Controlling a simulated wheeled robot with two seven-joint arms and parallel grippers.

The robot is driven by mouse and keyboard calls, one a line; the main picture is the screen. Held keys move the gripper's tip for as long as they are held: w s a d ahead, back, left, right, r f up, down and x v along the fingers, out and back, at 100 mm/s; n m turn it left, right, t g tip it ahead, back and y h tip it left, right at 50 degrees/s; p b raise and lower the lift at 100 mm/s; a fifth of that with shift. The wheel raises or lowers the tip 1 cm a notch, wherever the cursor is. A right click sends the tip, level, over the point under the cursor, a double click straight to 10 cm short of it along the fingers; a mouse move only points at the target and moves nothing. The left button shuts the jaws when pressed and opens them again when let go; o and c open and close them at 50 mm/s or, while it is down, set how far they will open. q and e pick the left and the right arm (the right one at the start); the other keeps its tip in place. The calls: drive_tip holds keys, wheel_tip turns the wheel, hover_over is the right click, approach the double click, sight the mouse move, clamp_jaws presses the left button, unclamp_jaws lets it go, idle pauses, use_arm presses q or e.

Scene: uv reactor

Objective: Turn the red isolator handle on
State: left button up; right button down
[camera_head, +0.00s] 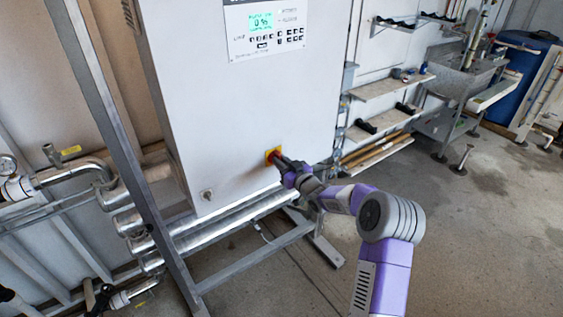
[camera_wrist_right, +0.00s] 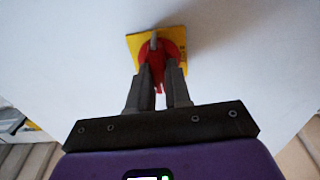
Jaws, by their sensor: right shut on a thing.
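The red isolator handle (camera_wrist_right: 157,62) sits on a yellow square plate (camera_wrist_right: 135,42) on the cabinet front. The plate also shows in the head view (camera_head: 270,155), low on the cabinet, with the handle mostly hidden by my gripper. My right gripper (camera_wrist_right: 158,75) is at the handle, with one finger on each side of it, shut on it. In the head view, my right gripper (camera_head: 281,163) reaches the cabinet from the right. The handle's lower end shows red between the fingers. A grey strip stands upright at the top of the handle. My left gripper is not in view.
The grey cabinet (camera_head: 240,105) has a control panel (camera_head: 265,27) with a lit display near its top. A metal frame post (camera_head: 120,130) and pipes (camera_head: 100,170) stand at left. Shelves (camera_head: 390,85) and a blue barrel (camera_head: 513,70) are at right. The floor at right is open.

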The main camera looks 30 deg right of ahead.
idle(0.5)
drive_tip(key=c, duration=1.1)
unclamp_jaws()
drive_tip(key=shift+o, duration=0.2)
drive_tip(key=s, duration=0.7)
drive_tip(key=shift+s+d, duration=0.3)
